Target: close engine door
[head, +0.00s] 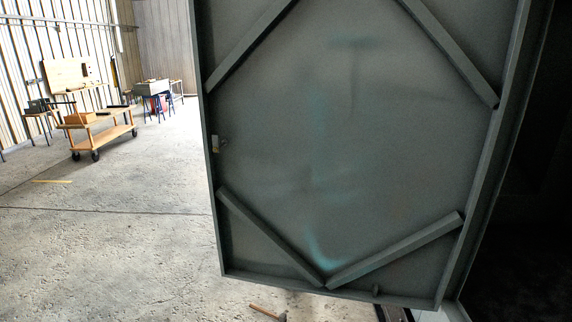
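The engine door (340,150) is a large grey metal panel with a raised rim and diagonal braces near its corners. It fills the middle and right of the head view, and its inner face shows. It stands open, swung out from a dark opening (525,210) at the right. A small latch piece (218,144) sits on its left edge. A small fitting (376,291) is on the bottom rim. Neither of my grippers shows in this view.
A wooden cart (100,130) on wheels stands at the back left, with a workbench (155,90) behind it. A hammer-like tool (266,313) lies on the floor below the door. A thin yellow strip (51,181) lies at the left. The concrete floor (120,240) left of the door is mostly clear.

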